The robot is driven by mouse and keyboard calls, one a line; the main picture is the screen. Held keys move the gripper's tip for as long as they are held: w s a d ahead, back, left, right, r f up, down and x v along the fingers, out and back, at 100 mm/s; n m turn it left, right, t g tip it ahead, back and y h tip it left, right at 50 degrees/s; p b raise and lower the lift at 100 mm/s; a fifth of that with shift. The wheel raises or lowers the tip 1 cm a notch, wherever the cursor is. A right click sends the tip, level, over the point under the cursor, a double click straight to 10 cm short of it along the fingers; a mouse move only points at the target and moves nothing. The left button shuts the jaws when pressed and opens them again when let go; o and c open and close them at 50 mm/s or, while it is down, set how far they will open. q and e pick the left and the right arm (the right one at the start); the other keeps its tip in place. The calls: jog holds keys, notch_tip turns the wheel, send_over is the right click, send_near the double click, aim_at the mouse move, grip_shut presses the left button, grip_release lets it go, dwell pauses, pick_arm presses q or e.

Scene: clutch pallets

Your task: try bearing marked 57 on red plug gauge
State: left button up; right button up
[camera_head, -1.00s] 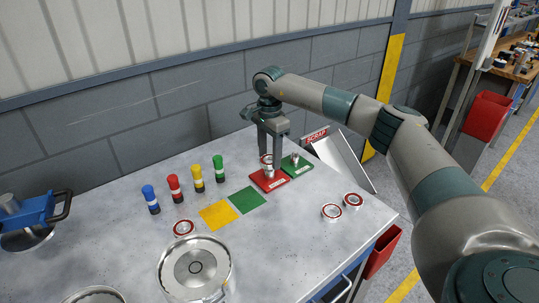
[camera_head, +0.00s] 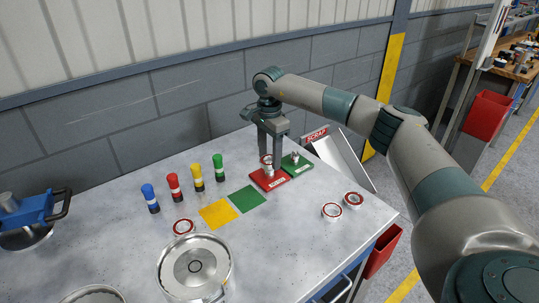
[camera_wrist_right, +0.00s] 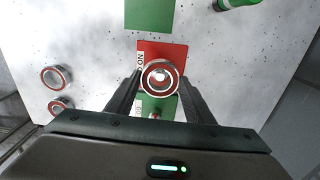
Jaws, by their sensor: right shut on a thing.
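My right gripper (camera_head: 268,160) is shut on a red-ringed bearing (camera_wrist_right: 160,78) and holds it over the red plug gauge (camera_head: 269,183). In the right wrist view the bearing lies between the fingertips, and the pale plug top shows through its bore. The gauge's red base (camera_wrist_right: 177,54) shows around the bearing, with a white label partly covered. I cannot tell whether the bearing touches the plug. The number 57 is not readable on any bearing. My left gripper is not in view.
A green gauge (camera_head: 297,168) stands right beside the red one. Loose bearings lie at right (camera_head: 332,211), (camera_head: 353,200) and at left (camera_head: 183,227). Several coloured cylinders (camera_head: 173,187), yellow (camera_head: 218,214) and green (camera_head: 247,199) squares and a round metal housing (camera_head: 160,268) are on the table. A scrap chute (camera_head: 345,160) is behind.

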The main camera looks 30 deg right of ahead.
jog(key=shift+f, duration=0.2)
dwell(0.4)
jog(key=o, duration=1.9)
jog(key=shift+r, duration=0.1)
jog(key=shift+r+p, duration=2.35)
jog(key=shift+r, duration=2.1)
